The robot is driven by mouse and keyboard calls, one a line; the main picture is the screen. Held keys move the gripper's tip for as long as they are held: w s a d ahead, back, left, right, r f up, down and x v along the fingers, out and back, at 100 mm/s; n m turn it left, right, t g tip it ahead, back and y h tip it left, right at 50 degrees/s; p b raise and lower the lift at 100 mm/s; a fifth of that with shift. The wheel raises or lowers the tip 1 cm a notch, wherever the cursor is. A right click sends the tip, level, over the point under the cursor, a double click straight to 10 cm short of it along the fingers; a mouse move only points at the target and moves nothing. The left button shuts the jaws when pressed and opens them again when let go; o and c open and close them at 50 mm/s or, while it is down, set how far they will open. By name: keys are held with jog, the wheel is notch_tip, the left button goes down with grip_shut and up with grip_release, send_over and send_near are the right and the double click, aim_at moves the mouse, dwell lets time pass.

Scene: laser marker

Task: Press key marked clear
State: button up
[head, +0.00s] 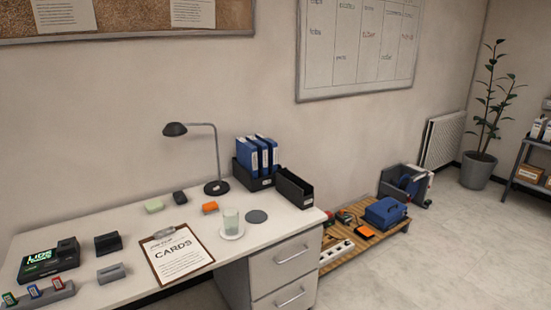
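A black device (66,258) with a lit green display stands at the left end of the white desk (120,214). Its display (42,262) shows large text that looks like "LIDS". I cannot make out any key marked clear at this size. My gripper is not in view.
Near the device are a black block (108,243), a grey block (111,273) and a grey holder (40,300) with small coloured items. Grey floor (430,255) is open at right.

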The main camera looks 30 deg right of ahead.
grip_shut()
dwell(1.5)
